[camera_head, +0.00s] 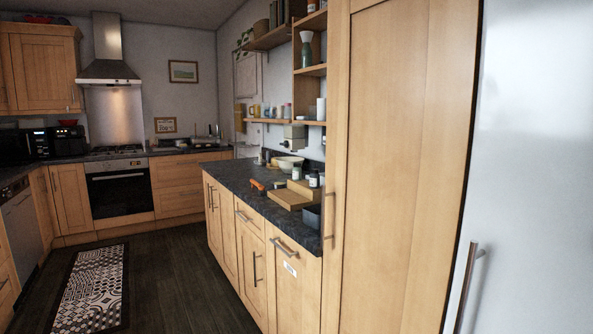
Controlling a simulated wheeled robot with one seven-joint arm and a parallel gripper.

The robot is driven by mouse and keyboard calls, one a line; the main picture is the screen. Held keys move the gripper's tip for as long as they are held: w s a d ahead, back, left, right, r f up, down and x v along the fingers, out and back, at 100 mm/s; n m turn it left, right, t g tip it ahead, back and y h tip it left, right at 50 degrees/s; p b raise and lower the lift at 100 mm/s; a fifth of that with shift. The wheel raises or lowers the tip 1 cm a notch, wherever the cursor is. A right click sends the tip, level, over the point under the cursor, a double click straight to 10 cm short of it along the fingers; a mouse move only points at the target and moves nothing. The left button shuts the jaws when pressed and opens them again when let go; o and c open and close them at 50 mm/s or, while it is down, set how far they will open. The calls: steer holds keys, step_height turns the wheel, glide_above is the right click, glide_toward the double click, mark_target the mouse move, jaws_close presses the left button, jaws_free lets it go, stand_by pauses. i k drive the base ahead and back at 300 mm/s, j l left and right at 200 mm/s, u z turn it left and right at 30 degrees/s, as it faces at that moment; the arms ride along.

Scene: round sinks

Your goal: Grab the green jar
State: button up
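I cannot make out a clearly green jar. Small jars (314,180) with dark lids stand on the dark counter (236,178) at the centre right, and their colour is too small to tell. Several small cups or jars sit on the lower wall shelf. My gripper is not in view.
A wooden board (290,200), an orange-handled item (257,185) and a white bowl (289,163) are on the counter. A tall wooden cabinet (385,170) and a fridge (530,160) fill the right. The floor (185,280) left of the counter is clear, with a patterned rug (93,287).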

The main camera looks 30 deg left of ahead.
mark_target(296, 169)
steer(key=i+j, duration=0.2)
steer(key=j, duration=0.15)
steer(key=i+j, duration=0.2)
steer(key=j, duration=0.2)
steer(key=i+j+z, duration=0.1)
steer(key=j, duration=0.25)
steer(key=i+j, duration=0.25)
steer(key=j, duration=0.15)
steer(key=i+j, duration=0.2)
steer(key=j, duration=0.2)
steer(key=i+j+z, duration=0.1)
steer(key=j, duration=0.25)
steer(key=i, duration=0.05)
